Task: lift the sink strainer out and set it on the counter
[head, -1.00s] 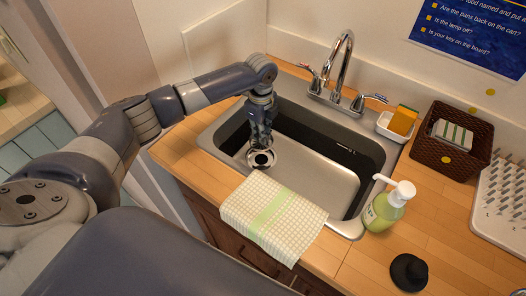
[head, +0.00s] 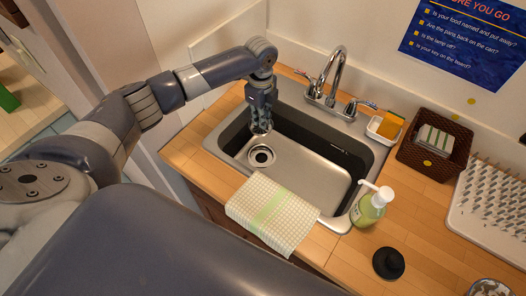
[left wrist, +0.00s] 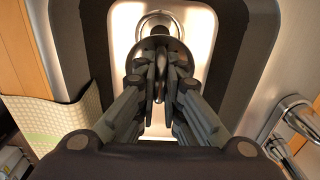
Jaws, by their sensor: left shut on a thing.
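The metal sink strainer (head: 262,129) is between the fingertips of my left gripper (head: 261,119), above the floor of the steel sink (head: 310,170). The round drain (head: 262,156) shows open below in the head view, apart from the strainer. The wooden counter (head: 420,235) surrounds the sink. My right gripper is not in view.
A checked towel (head: 270,213) hangs over the front edge. A faucet (head: 335,75) stands behind the basin. A soap bottle (head: 368,211), a black round thing (head: 388,263), a sponge dish (head: 378,131), a basket (head: 425,168) and a spiked rack (head: 485,205) occupy the right counter.

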